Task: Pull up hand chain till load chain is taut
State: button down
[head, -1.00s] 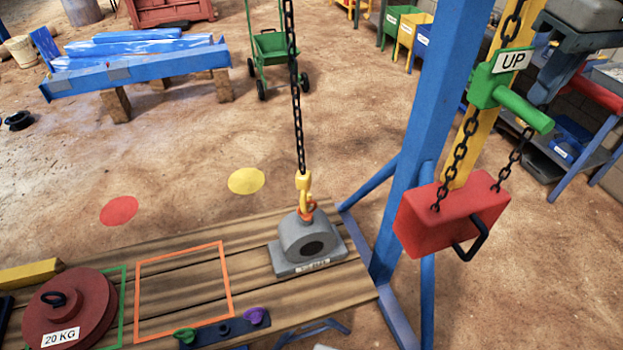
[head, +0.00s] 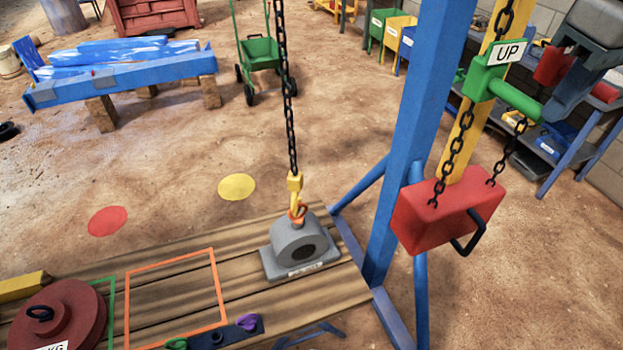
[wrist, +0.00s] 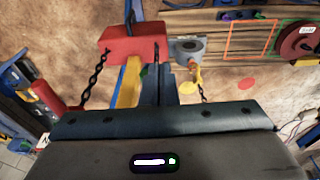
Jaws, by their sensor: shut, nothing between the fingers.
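A green "UP" handle (head: 514,97) sits on a black hand chain (head: 456,150) in front of a yellow post. Both strands of the hand chain run to a red block (head: 445,212), also in the wrist view (wrist: 125,38). The load chain (head: 288,110) hangs nearly straight to a yellow hook (head: 295,183) at the orange ring of a grey load (head: 299,245), which rests on the wooden bench. The wrist view shows the load (wrist: 187,46) too. My gripper (head: 556,112) is shut and empty, just right of the handle's end; contact is hard to tell.
A blue upright (head: 418,130) stands between load and hand chain. The wooden bench (head: 345,285) also carries a dark red weight (head: 75,315) and an orange outlined square. A blue-framed workbench (head: 585,150) stands behind my gripper at right. Open dirt floor lies beyond.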

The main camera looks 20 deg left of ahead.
jog(key=shift+s+d, duration=0.15)
jog(key=shift+s, duration=0.1)
jog(key=s+d+r+p, duration=0.2)
jog(key=s+r+p, duration=0.1)
jog(key=r+p, duration=0.1)
jog(key=shift+d+r, duration=0.2)
jog(key=shift+r, duration=0.35)
jog(key=shift+s, duration=0.1)
dwell(1.9)
